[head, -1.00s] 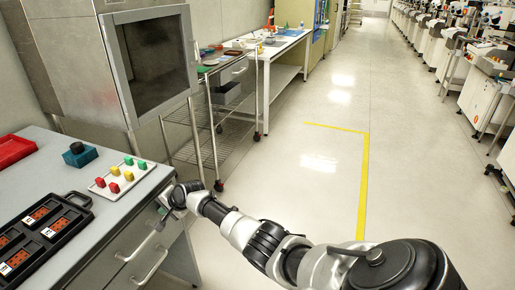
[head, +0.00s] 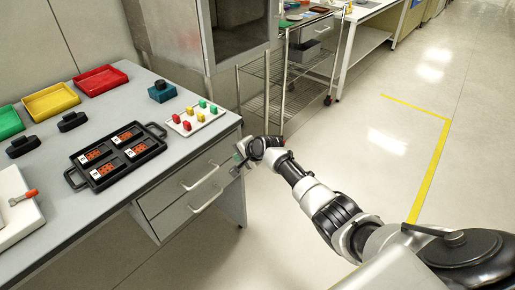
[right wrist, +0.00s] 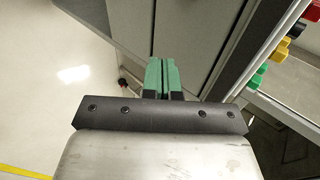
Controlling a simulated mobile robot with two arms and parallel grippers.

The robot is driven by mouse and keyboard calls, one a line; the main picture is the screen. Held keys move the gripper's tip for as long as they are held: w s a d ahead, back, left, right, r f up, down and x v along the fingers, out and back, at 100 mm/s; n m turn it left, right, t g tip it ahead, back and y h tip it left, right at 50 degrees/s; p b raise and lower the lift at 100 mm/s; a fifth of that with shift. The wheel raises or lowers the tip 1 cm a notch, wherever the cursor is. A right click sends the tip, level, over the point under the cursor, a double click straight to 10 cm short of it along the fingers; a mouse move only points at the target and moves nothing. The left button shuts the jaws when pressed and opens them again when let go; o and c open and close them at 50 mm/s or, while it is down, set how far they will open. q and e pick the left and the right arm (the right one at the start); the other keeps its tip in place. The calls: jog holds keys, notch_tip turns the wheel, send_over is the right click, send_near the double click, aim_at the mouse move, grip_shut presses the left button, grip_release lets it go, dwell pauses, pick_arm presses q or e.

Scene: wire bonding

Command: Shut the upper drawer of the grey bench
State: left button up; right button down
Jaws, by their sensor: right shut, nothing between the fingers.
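The grey bench (head: 200,150) stands at the left of the head view. Its upper drawer (head: 171,191) has a bar handle (head: 200,179) and sits just under the worktop. It looks about flush, but a small gap is too fine to tell. A lower drawer (head: 185,216) with its own handle lies beneath. My right gripper (head: 237,167) is at the right end of the drawer fronts, beside the handles. Its green fingers (right wrist: 162,76) are shut together with nothing between them, close to a grey panel in the right wrist view. Contact cannot be told. My left gripper is out of view.
A wire rack (head: 262,95) stands behind. The floor to the right is clear.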

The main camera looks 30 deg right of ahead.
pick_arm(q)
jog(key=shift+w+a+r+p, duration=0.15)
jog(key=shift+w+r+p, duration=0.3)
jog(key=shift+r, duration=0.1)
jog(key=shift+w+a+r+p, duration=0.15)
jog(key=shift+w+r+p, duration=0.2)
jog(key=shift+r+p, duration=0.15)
pick_arm(e)
jog(key=v, duration=0.7)
